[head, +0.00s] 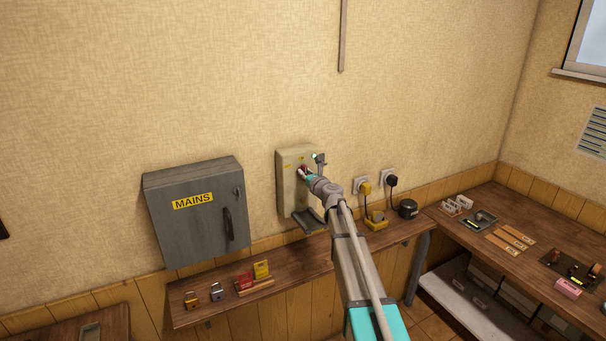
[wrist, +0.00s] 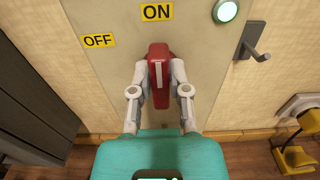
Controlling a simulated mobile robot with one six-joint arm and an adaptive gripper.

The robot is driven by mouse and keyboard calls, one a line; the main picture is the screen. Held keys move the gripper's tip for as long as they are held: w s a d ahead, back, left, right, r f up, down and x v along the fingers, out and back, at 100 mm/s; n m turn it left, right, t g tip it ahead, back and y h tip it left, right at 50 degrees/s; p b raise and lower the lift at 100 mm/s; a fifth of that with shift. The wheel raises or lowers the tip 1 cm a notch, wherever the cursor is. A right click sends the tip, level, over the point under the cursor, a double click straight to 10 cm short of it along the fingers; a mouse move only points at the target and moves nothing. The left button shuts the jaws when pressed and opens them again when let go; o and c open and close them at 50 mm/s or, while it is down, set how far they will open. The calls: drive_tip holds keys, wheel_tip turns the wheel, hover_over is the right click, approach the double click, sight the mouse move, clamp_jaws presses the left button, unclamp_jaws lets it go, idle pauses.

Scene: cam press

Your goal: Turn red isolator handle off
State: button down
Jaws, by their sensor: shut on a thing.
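The red isolator handle (wrist: 158,62) is on the front of a cream wall box (head: 286,184). In the wrist view it stands nearly upright, with its upper end just below the yellow ON label (wrist: 157,11). The yellow OFF label (wrist: 98,41) is up and to the left of the handle. My gripper (wrist: 158,82) is shut on the handle, one finger on each side. In the head view my gripper (head: 306,174) is at the box front and mostly covers the handle. A round green lamp (wrist: 227,11) is lit at the upper right.
A metal lever (wrist: 252,48) sticks out to the right of the handle. A grey MAINS cabinet (head: 195,232) hangs to the left. Plugs and sockets (head: 363,186) are to the right.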

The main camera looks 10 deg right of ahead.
drive_tip(key=shift+a, duration=0.1)
drive_tip(key=shift+n, duration=0.3)
drive_tip(key=n, duration=0.3)
drive_tip(key=shift+s+a+n, duration=0.1)
drive_tip(key=shift+n, duration=0.3)
drive_tip(key=n, duration=0.4)
drive_tip(key=shift+f+n, duration=0.15)
drive_tip(key=shift+n, duration=0.15)
drive_tip(key=shift+s+a+f+n+b, duration=0.1)
drive_tip(key=shift+n+b, duration=0.1)
drive_tip(key=shift+n, duration=2.1)
drive_tip(key=shift+s+a+f+n+b, duration=0.1)
drive_tip(key=shift+n+b, duration=0.05)
drive_tip(key=shift+n, duration=2.15)
